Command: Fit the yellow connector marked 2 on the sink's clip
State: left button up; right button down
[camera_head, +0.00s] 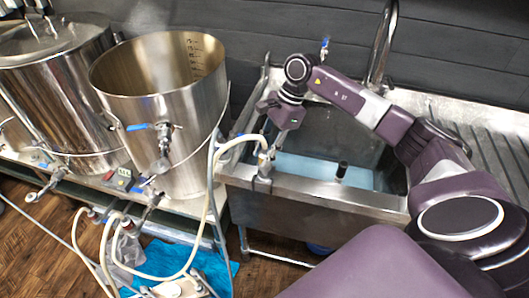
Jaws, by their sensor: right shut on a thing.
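My right arm reaches in from the right over the sink (330,192). Its gripper (273,146) points down at the sink's front left rim and is shut on a small pale-yellow connector (263,158) at the end of a cream hose (238,140). The connector is at the clip (262,182) on the rim, just above it or in it; I cannot tell which. The connector's number is too small to read, and the fingers partly hide its top. My left gripper is not in view.
A large open steel pot (165,110) stands left of the sink, with a lidded pot (55,80) beyond it. Hoses hang in front of the stand. A tall tap (383,45) rises behind the sink. A dark upright object (341,171) stands in the basin.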

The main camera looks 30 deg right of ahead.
jog(key=shift+f+b, duration=1.1)
jog(key=shift+f, duration=0.2)
jog(key=c, duration=1.5)
grip_release()
jog(key=v, duration=1.2)
